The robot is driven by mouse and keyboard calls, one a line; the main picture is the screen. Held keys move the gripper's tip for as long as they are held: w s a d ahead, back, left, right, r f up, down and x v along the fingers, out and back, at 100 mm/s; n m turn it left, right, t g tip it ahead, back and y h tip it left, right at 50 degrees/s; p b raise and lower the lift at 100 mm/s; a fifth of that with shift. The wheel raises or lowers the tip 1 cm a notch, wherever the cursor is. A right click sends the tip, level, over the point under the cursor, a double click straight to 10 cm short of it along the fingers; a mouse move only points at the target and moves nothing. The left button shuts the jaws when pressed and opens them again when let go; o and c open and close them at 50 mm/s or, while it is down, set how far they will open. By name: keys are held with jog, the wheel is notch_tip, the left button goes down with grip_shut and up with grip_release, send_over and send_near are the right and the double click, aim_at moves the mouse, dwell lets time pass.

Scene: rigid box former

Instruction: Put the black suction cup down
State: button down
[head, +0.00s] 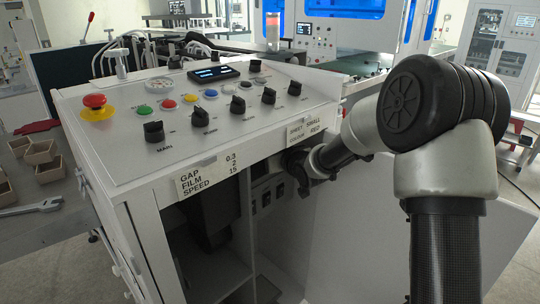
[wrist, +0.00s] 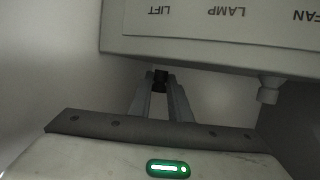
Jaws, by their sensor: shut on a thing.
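My gripper (wrist: 160,82) shows at the centre of the wrist view, its two grey fingers shut on a small black piece, the black suction cup (wrist: 161,76). Only a little of the cup shows between the fingertips. A pale panel edge with upside-down LIFT, LAMP and FAN labels (wrist: 230,25) lies just beyond it. In the head view my arm reaches to the front opening of the white cabinet (head: 150,230). The fingers and the cup cannot be made out there.
A grey knob (wrist: 268,90) juts below the labelled panel in the wrist view. The cabinet top holds a red emergency button (head: 96,101), black knobs and a display (head: 213,73). Wooden trays (head: 40,152) and a wrench (head: 38,205) lie on the left bench.

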jog(key=shift+d+f, duration=0.1)
jog(key=shift+f, duration=0.3)
jog(key=shift+f+b, duration=0.3)
jog(key=shift+b, duration=0.05)
jog(key=c, duration=1.5)
grip_release()
jog(key=shift+c, duration=0.2)
jog(key=shift+r+p, duration=0.6)
jog(key=shift+r, duration=0.05)
jog(key=v, duration=1.2)
jog(key=shift+f+p, duration=0.25)
jog(key=shift+p, duration=0.1)
jog(key=shift+s, duration=0.1)
